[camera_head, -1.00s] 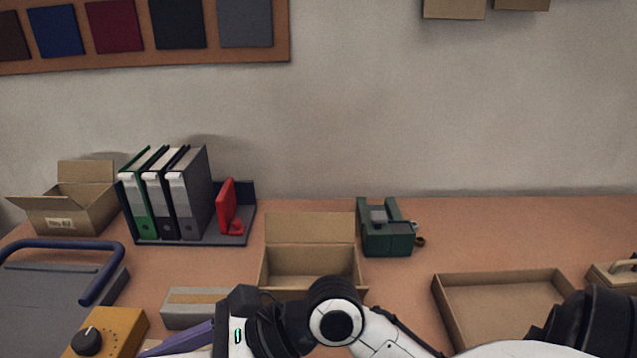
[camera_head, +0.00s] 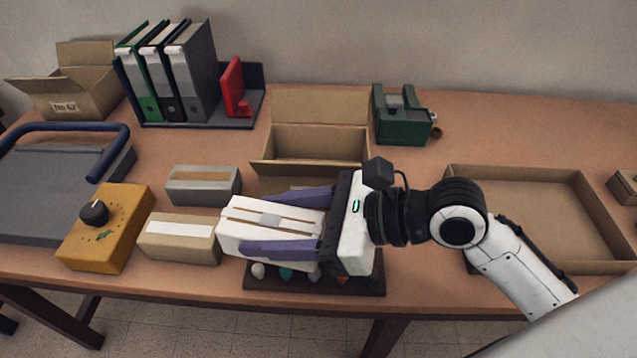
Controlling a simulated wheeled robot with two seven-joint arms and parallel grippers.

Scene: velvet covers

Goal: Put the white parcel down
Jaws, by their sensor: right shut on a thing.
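The white parcel (camera_head: 232,240) is a white box with thin brown bands and a pale grey patch on top. My right gripper (camera_head: 283,222) comes in from the right, and its two purple fingers are shut on the parcel's long sides. The parcel covers part of a dark tray (camera_head: 268,284) holding several small coloured round things near the table's front edge. I cannot tell whether the parcel touches anything beneath it. My left gripper does not show.
A brown parcel (camera_head: 180,247) and a grey parcel (camera_head: 190,185) lie left of the white one. An open cardboard box (camera_head: 318,142) stands behind it. A yellow dial box (camera_head: 88,248) is at left. A shallow cardboard tray (camera_head: 530,215) lies at right.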

